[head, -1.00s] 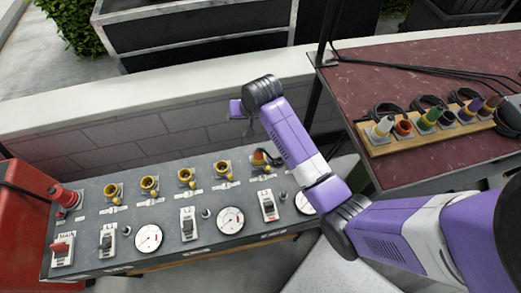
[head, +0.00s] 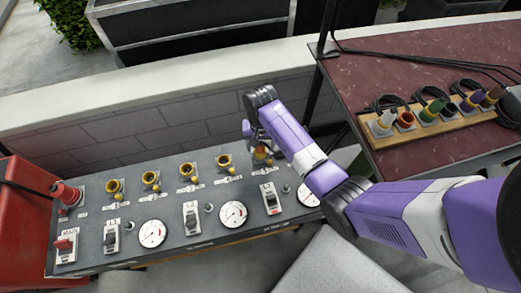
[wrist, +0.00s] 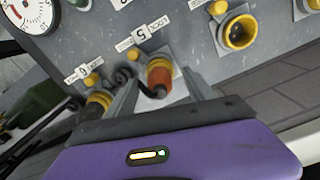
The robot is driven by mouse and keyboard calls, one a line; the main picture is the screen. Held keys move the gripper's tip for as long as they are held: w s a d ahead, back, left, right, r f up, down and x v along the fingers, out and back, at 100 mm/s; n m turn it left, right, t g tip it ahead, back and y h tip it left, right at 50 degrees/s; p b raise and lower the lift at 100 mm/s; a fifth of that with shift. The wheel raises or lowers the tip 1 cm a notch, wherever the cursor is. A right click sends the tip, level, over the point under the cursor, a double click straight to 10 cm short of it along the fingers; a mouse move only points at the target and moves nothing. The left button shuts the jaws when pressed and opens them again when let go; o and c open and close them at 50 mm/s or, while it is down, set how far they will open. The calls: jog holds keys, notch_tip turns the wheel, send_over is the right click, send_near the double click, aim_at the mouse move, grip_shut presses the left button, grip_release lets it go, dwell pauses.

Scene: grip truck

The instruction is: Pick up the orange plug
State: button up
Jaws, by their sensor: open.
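The orange plug (wrist: 158,77) sits in the socket labelled 5 on the grey panel (wrist: 195,50) in the wrist view, with a yellow ring at its top. My gripper (wrist: 159,80) is open, with one grey finger on each side of the plug. I cannot tell whether either finger touches it.
Empty yellow sockets (head: 188,170) line the panel, with switches and round gauges in front. A dark cable (wrist: 124,76) is beside the plug. A maroon table (head: 375,65) at right holds a wooden board (head: 400,133) with several coloured plugs.

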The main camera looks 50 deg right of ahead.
jog(key=shift+f, duration=0.5)
grip_shut()
jog(key=shift+r, duration=0.1)
